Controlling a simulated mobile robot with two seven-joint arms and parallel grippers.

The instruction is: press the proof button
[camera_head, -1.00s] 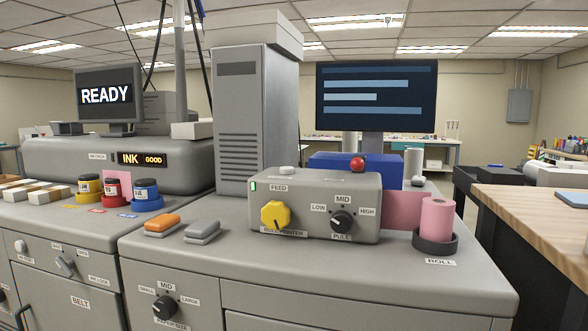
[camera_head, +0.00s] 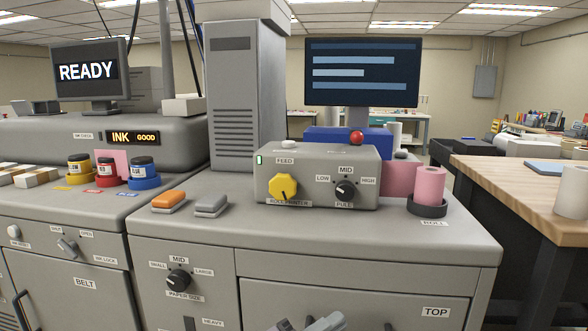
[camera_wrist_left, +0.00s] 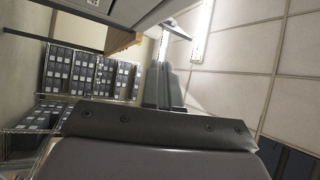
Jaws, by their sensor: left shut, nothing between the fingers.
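No label reading "proof" is legible. An orange rocker-like button (camera_head: 169,201) and a grey one (camera_head: 211,206) sit side by side on the grey machine top. A pale button (camera_head: 288,142) is on top of the grey control box (camera_head: 330,150), and a red ball-shaped knob (camera_head: 356,138) shows behind that box. My left gripper (camera_head: 326,322) is at the bottom edge of the head view, in front of the lower cabinet and below the machine top, apart from all buttons. In the left wrist view its fingers (camera_wrist_left: 163,85) are together and empty. My right gripper is not in view.
The control box has a yellow knob (camera_head: 284,187) and a black dial (camera_head: 346,190). A pink roll (camera_head: 429,185) stands to its right. Ink jars (camera_head: 143,172) stand at left. A wooden table (camera_head: 520,190) is at right. The front strip of the machine top is clear.

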